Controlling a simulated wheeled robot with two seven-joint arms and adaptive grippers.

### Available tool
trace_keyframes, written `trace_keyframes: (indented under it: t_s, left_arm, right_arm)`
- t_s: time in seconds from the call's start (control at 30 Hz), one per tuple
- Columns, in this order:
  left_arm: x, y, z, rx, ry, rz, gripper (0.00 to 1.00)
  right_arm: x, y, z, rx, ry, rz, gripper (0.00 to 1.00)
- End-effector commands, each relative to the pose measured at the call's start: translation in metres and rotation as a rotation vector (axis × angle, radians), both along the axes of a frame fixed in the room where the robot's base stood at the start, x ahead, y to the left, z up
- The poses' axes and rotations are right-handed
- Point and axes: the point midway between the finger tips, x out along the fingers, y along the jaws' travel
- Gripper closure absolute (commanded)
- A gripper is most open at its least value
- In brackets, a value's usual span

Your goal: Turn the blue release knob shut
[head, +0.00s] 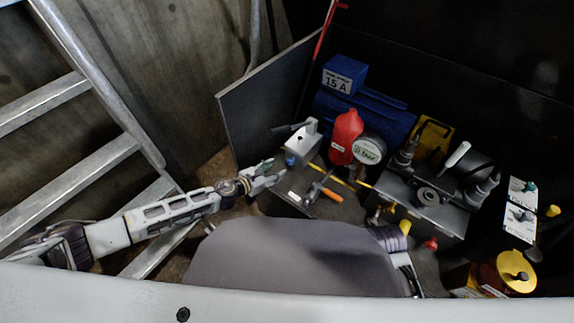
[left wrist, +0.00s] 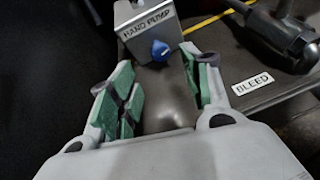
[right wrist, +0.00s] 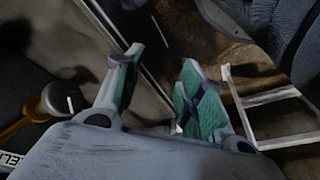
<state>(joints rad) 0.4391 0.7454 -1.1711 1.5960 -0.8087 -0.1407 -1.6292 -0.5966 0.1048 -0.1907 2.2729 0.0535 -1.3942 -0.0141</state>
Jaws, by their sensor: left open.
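The blue release knob (head: 290,161) sits on the front of the grey hand pump box (head: 303,143). In the left wrist view the knob (left wrist: 160,49) shows just below the "HAND PUMP" label, with a small pale mark on its face. My left gripper (head: 267,174) is open and empty, just short of the knob and to its lower left in the head view. In the left wrist view the knob lies beyond the fingertips (left wrist: 160,68), between their lines and apart from both. My right gripper (right wrist: 158,72) is open and empty, away from the knob.
Right of the pump are a red bottle (head: 346,134), a round gauge (head: 368,149) and an orange-handled tool (head: 324,191). A grey upright panel (head: 268,95) stands behind the left gripper. A ladder (head: 95,165) is at left. A "BLEED" label (left wrist: 252,84) shows in the left wrist view.

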Motion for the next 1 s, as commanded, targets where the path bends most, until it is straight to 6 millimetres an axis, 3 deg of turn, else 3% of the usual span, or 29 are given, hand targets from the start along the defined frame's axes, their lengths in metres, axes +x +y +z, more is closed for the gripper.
trace_keyframes:
  t_s: [0.6,1.0]
  left_arm:
    - [0.046,-0.039,-0.025,-0.001,-0.001,0.000,0.52]
    - [0.058,-0.050,-0.032,0.000,0.000,-0.001,0.52]
  right_arm:
    - [0.000,0.003,0.021,0.019,-0.041,0.008,0.60]
    - [-0.004,0.004,0.032,0.025,-0.053,0.013,0.60]
